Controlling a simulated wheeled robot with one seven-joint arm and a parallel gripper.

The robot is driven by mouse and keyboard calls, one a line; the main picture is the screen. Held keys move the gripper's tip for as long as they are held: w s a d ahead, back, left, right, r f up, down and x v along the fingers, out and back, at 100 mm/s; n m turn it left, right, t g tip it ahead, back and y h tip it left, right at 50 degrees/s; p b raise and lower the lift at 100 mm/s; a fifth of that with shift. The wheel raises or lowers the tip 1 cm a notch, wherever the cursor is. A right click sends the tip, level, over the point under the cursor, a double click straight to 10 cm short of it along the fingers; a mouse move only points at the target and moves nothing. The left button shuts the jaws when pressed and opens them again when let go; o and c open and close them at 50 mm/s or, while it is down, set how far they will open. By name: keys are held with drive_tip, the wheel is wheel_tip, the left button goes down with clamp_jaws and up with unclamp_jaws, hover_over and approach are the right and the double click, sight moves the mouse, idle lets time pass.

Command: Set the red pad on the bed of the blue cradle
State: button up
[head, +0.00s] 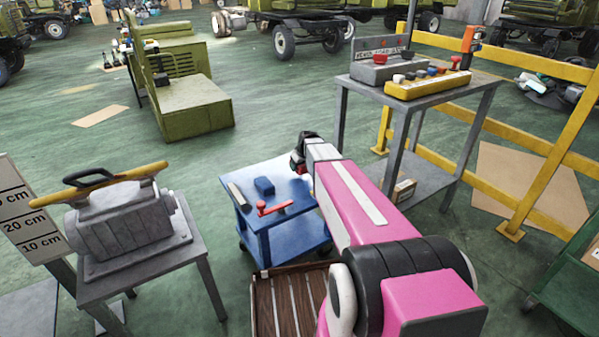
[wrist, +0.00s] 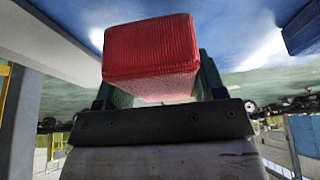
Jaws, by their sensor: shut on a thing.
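The red pad (wrist: 150,45) is a ribbed red block in the wrist view, between the two fingers of my gripper (wrist: 160,84). My gripper is shut on it. In the head view my gripper (head: 299,160) is at the far end of my pink arm, over the right back side of the blue cart, with a little red showing. A small blue block (head: 264,186) stands on the cart top and may be the blue cradle; its bed cannot be made out. A dark blue thing (wrist: 302,30) at the wrist view's upper right may be the same block.
The blue cart (head: 290,232) also bears a red handle-like part (head: 273,208) and a grey bar (head: 237,196). A slatted wooden crate (head: 290,300) stands in front. A grey table (head: 190,250) with a motor is at left, a workbench (head: 480,82) at right beside a yellow railing (head: 540,150).

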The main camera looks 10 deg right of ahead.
drive_tip(key=shift+f, duration=1.7)
drive_tip(key=o, duration=1)
drive_tip(key=shift+f, duration=0.15)
drive_tip(key=v, duration=1.2)
drive_tip(key=shift+a, duration=0.1)
drive_tip(key=s+a+f+m+g+h, duration=0.1)
drive_tip(key=s+f+m+g, duration=0.1)
drive_tip(key=s, duration=1)
drive_tip(key=s+f+m+g, duration=0.2)
drive_tip(key=s+f, duration=0.2)
drive_tip(key=s, duration=0.9)
drive_tip(key=shift+a+f+m+h, duration=0.3)
drive_tip(key=shift+a+h, duration=0.05)
drive_tip(key=shift+h, duration=0.05)
